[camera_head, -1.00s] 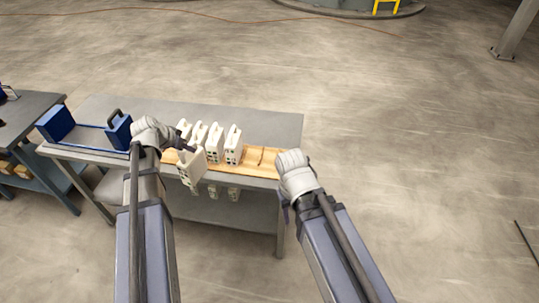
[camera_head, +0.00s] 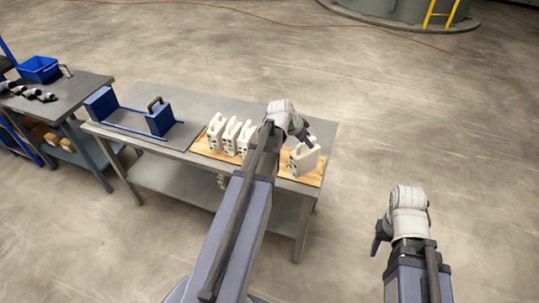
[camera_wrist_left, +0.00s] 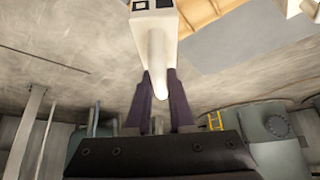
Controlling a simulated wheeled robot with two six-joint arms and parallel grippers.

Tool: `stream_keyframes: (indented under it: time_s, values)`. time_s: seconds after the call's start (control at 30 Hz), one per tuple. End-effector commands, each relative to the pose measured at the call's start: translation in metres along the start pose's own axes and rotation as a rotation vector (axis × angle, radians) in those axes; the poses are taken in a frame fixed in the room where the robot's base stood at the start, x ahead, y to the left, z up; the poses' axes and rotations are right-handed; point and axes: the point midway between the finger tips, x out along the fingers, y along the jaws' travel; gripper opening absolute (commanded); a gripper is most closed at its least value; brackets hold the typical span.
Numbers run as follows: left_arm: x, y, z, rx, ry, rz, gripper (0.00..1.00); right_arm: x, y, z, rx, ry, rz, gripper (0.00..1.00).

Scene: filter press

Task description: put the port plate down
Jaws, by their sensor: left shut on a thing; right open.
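My left gripper (camera_head: 311,142) is shut on the top handle of a cream port plate (camera_head: 303,161). The plate is upright, at the right end of the wooden rack (camera_head: 316,179); I cannot tell whether its bottom touches the rack. The left wrist view shows the two dark fingers (camera_wrist_left: 158,92) on either side of the plate's handle, with the plate body (camera_wrist_left: 153,24) beyond. Other cream plates (camera_head: 215,133) stand at the rack's left end, partly hidden by my left arm. My right gripper (camera_head: 379,236) is open and empty, off to the right of the table.
The rack lies along the front edge of a grey table (camera_head: 185,106). A blue press frame (camera_head: 159,117) stands on the table's left side. A second table (camera_head: 65,98) at far left holds a blue bin (camera_head: 39,69). The floor to the right is clear.

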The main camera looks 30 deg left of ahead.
Motion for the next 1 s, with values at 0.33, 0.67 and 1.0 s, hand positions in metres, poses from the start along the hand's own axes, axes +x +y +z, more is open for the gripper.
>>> stream_keyframes:
  time_s: [0.33, 0.67, 1.0]
  values:
    - [-0.007, -0.039, -0.007, -0.144, -0.017, -0.089, 0.00, -0.012, 0.001, 0.001, -0.001, 0.000, 0.000, 0.50]
    - [-0.025, -0.112, -0.015, -0.418, -0.015, -0.267, 0.00, -0.030, 0.003, 0.002, -0.001, 0.000, 0.000, 0.50]
    - [-0.032, -0.140, -0.015, -0.529, 0.002, -0.340, 0.00, -0.035, 0.003, 0.002, -0.001, 0.000, 0.000, 0.50]
